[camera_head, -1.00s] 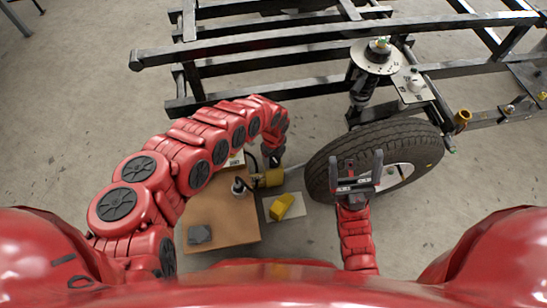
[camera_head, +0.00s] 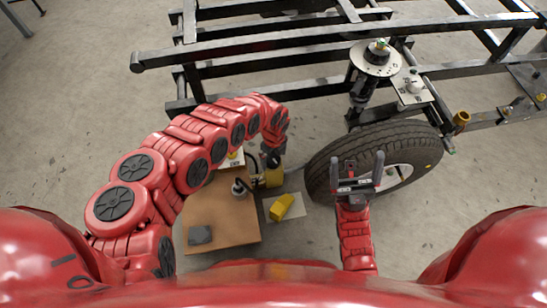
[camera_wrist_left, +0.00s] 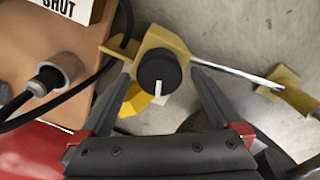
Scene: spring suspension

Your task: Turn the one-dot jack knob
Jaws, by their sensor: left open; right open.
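In the left wrist view, a round black knob (camera_wrist_left: 158,72) with a white pointer line sits on a yellow jack body (camera_wrist_left: 160,38). The line points down in that picture. I cannot make out any dot marking. My left gripper (camera_wrist_left: 160,82) is open, its two fingers on either side of the knob; I cannot tell whether they touch it. In the head view, my left gripper (camera_head: 272,156) is over the yellow jack (camera_head: 273,178), beside the tire, and hides part of it. My right gripper (camera_head: 357,168) is open and empty, in front of the tire.
A brown board (camera_head: 220,218) carries a grey plug with a black cable and a white "SHUT" label (camera_wrist_left: 75,8). A yellow block (camera_head: 282,206) lies on a pale sheet. The tire (camera_head: 330,150) and black frame (camera_head: 330,42) stand close by. Floor at right is clear.

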